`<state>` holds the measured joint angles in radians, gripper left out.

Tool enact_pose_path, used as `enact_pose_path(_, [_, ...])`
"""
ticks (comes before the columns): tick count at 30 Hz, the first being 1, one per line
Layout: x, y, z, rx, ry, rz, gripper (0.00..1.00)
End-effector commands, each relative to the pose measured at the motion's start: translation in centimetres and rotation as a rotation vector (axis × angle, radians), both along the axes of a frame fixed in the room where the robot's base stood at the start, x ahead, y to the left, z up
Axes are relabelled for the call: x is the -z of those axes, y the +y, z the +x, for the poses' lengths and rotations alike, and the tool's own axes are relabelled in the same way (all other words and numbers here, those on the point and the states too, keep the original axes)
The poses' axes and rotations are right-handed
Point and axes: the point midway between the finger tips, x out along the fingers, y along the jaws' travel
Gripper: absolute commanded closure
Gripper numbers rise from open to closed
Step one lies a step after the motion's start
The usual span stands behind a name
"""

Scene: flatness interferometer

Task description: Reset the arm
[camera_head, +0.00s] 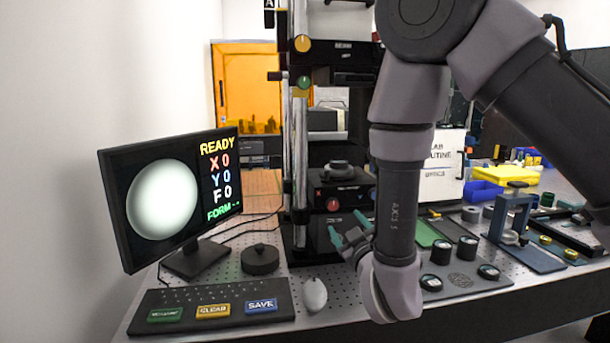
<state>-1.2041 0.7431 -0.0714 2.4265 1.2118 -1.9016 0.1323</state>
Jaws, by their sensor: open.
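My arm comes in from the upper right and hangs down over the bench front, with its wrist bent low near the front edge. My gripper (346,238) shows beside the wrist, pointing up and left, with its teal fingers apart and nothing between them. It is above the bench, in front of the dark base of the interferometer column (299,150). The wrist hides part of the gripper and the bench behind it.
A monitor (165,200) reading READY stands at left, behind a keyboard (215,303) with colored keys. A mouse (314,294) and a black knob (260,259) are near. Several dark cylinders (467,250) and a clamp stand (511,215) sit at right.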

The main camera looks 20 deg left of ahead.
Motion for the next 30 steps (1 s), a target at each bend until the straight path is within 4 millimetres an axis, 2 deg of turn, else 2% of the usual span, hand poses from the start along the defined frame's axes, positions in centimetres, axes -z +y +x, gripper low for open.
enact_pose_path(4, [-0.3,-0.3,0.4,0.01,0.011,0.011,0.26])
enact_pose_path(8, [-2.1,-2.1,3.2,0.079,0.095,0.081,0.26])
enact_pose_path(13, [-6.3,-7.4,8.6,0.219,0.315,0.252,0.26])
enact_pose_path(18, [-10.6,-13.4,11.6,0.316,0.535,0.405,0.26])
enact_pose_path(23, [-14.6,-19.3,11.7,0.377,0.71,0.508,0.26])
enact_pose_path(26, [-16.9,-23.1,10.5,0.413,0.807,0.552,0.26])
enact_pose_path(30, [-19.7,-28.4,7.4,0.469,0.925,0.595,0.26])
